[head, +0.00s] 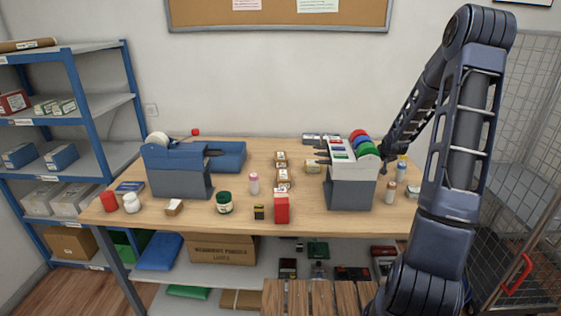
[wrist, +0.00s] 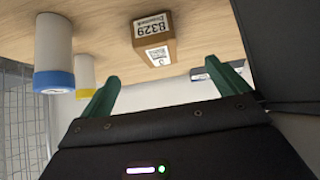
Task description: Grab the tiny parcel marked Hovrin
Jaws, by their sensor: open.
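Several tiny brown parcels with white labels stand in a row at the middle of the table, one of them here (head: 284,175). In the wrist view a small brown parcel (wrist: 155,40) shows a label with "8329" and a name that does not look like Hovrin. My gripper (wrist: 164,84) is open and empty, with green fingers apart and the parcel beyond them.
A grey holder with coloured rolls (head: 350,185) stands at the right, near my arm. A grey dispenser (head: 180,172) stands at the left. A red box (head: 281,208) and a green-lidded jar (head: 224,203) are at the front. A blue-capped bottle (wrist: 53,55) is near my gripper.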

